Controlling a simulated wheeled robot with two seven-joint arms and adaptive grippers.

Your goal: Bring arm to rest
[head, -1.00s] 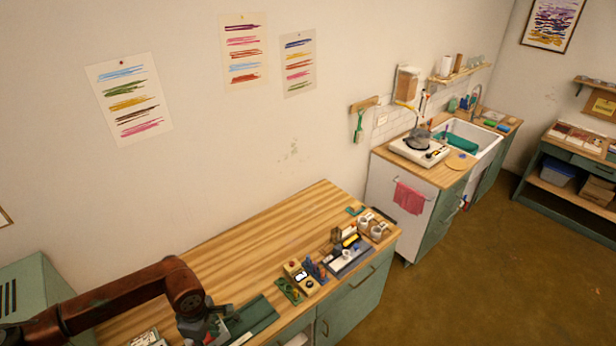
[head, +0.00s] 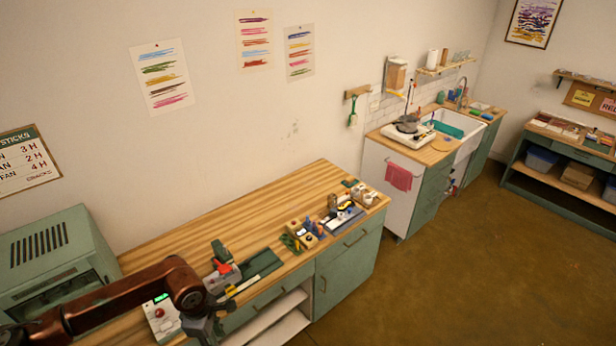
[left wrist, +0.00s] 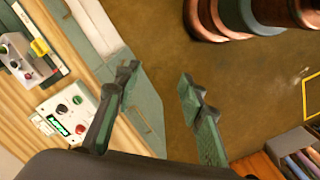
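My left arm comes in from the lower left of the head view, bent at a brown joint. My left gripper (head: 205,328) hangs at its end by the front edge of the wooden table (head: 262,205), partly cut off by the picture's bottom. In the left wrist view the two green fingers of the left gripper (left wrist: 158,92) stand apart with nothing between them, with the floor behind. My right gripper is not in either view.
A white control box (head: 160,318) with a red button and a green tool bed (head: 258,268) lie near the arm. Small tools and a grey tray (head: 343,219) stand at the table's right end. A green cabinet (head: 62,250) is at left. The table's back half is clear.

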